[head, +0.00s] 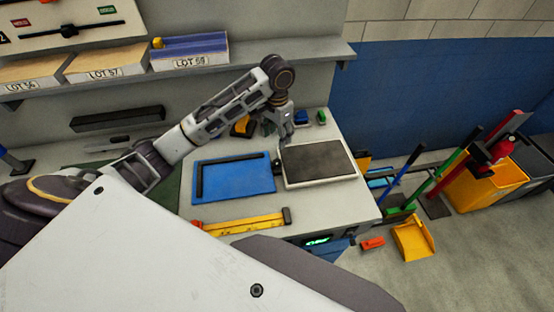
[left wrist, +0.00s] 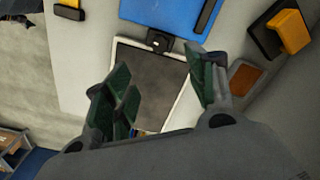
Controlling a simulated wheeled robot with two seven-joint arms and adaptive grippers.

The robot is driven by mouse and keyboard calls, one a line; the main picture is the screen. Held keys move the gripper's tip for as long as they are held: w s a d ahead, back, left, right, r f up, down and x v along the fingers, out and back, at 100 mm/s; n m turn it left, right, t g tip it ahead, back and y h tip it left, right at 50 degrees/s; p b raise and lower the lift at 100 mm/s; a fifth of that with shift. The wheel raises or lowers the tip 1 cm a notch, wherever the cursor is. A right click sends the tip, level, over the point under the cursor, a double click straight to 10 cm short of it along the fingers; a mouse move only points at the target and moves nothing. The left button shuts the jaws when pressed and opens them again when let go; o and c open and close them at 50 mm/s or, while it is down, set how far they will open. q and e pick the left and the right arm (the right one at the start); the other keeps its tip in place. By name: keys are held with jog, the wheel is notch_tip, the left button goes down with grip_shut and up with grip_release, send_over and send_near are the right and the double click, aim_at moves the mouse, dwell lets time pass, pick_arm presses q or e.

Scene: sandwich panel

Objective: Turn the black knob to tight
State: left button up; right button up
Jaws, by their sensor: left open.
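A small black knob (left wrist: 159,41) sits between a blue plate (left wrist: 170,12) and a dark grey panel with a pale rim (left wrist: 150,85) in the left wrist view. In the head view the knob (head: 277,166) is a small dark shape between the blue plate (head: 255,183) and the panel (head: 318,160). Its setting cannot be read. My left gripper (head: 273,138) is above the back of the table, behind the knob. In the left wrist view its fingers (left wrist: 162,72) are spread and empty, with the panel and knob seen between them. My right gripper is out of view.
A yellow level-like bar (head: 240,222) lies along the table's front. A yellow and black block (head: 242,126), a blue item (head: 301,117) and a green item (head: 321,117) stand at the back. Cleaning tools and a yellow bin (head: 480,185) stand right of the table.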

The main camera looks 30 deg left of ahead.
aim_at(277, 161)
pick_arm(q)
notch_tip(277, 161, down, 14)
jog(key=shift+r+p, duration=0.15)
jog(key=shift+p, duration=0.65)
jog(key=shift+c, duration=0.5)
jog(key=c, duration=0.9)
